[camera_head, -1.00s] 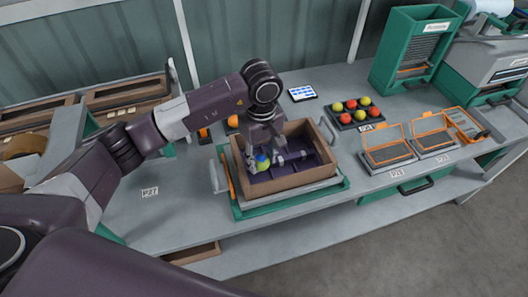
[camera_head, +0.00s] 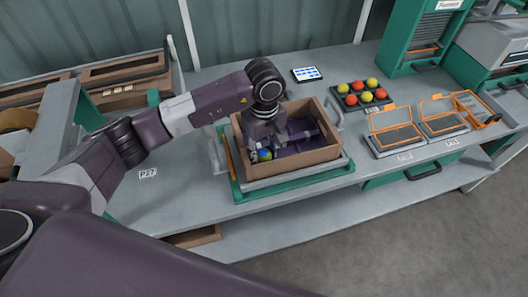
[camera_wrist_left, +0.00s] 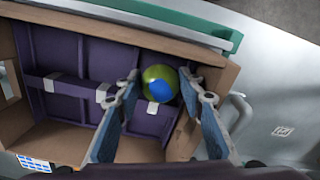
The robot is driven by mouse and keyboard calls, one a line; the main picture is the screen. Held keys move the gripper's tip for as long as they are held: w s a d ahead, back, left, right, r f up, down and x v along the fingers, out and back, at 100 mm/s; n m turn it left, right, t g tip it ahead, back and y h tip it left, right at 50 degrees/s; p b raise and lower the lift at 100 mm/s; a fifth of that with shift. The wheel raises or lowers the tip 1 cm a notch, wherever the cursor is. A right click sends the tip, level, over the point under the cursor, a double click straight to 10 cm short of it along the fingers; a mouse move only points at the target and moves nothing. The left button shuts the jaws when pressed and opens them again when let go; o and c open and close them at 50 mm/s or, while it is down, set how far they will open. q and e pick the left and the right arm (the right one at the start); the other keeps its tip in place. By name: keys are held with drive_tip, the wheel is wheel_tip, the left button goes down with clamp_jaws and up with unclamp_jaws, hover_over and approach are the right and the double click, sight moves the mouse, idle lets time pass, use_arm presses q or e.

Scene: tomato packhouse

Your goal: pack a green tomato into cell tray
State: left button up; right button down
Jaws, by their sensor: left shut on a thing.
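A yellow-green tomato with a blue patch (camera_wrist_left: 160,84) sits between the fingers of my left gripper (camera_wrist_left: 165,100) in the left wrist view. The gripper is shut on it. In the head view, the left gripper (camera_head: 262,148) reaches down inside the cardboard box, and the tomato (camera_head: 264,155) shows only in part at the box's near left corner. A dark purple cell tray (camera_wrist_left: 68,48) with dividers lines the box; it also shows in the head view (camera_head: 303,134). Whether the tomato touches the tray floor, I cannot tell. My right gripper is not in view.
The cardboard box (camera_head: 300,161) stands on a grey and green stand on the bench. A dark tray (camera_head: 341,103) of red and yellow-green tomatoes is right of it. Orange-framed units (camera_head: 394,138) stand farther right. A tablet (camera_head: 307,74) lies behind.

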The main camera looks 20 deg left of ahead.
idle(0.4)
use_arm(q)
drive_tip(key=shift+b, duration=0.3)
idle(0.3)
drive_tip(key=o, duration=0.9)
drive_tip(key=c, duration=0.3)
drive_tip(key=shift+r, duration=0.15)
drive_tip(key=shift+r+p, duration=1.45)
drive_tip(key=shift+r, duration=1.45)
